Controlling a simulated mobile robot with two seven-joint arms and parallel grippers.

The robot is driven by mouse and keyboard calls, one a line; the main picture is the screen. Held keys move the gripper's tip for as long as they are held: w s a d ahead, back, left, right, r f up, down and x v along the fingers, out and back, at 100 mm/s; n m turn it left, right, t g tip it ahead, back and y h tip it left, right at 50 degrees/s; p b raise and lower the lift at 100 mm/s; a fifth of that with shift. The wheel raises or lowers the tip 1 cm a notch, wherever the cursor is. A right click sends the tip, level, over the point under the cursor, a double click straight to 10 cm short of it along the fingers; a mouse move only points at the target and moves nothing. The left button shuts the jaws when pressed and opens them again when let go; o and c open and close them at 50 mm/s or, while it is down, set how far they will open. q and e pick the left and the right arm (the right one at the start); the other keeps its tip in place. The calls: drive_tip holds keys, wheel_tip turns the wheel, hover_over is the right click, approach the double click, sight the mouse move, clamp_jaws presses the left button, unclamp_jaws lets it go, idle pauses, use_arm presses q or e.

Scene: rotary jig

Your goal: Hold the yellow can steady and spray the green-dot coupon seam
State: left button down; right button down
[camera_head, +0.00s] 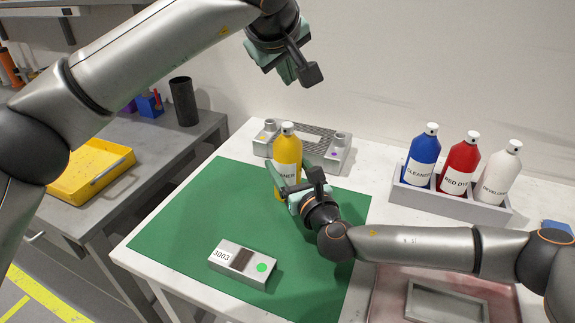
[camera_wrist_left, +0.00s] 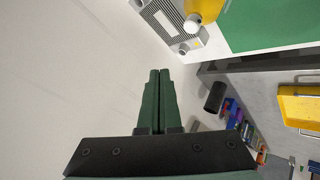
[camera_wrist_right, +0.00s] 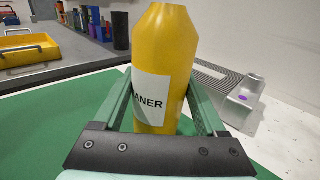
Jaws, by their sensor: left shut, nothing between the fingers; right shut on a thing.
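The yellow can (camera_head: 287,150) stands upright at the back of the green mat (camera_head: 180,215), its label partly readable as "ANER" in the right wrist view (camera_wrist_right: 165,65). My right gripper (camera_head: 283,180) is shut around the can's body, one finger on each side. The coupon (camera_head: 243,263), a grey block marked 3003 with a dark brown strip and a green dot (camera_head: 262,267), lies on the mat's front part. My left gripper (camera_head: 290,72) is raised well above the table behind the can. In the left wrist view its fingers (camera_wrist_left: 158,85) are together and empty.
A grey fixture (camera_head: 325,150) with a ribbed plate and knobs stands behind the can. A grey rack (camera_head: 450,198) holds blue, red and white bottles at the right. A reddish tray (camera_head: 390,295) lies at front right. A side bench carries a yellow tray (camera_head: 95,170) and a black cup (camera_head: 184,102).

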sight(289, 123)
use_arm(q)
drive_tip(key=shift+f, duration=4.45)
drive_tip(key=shift+r, duration=0.35)
wheel_tip(289, 123, up, 6)
drive_tip(key=shift+r, duration=0.15)
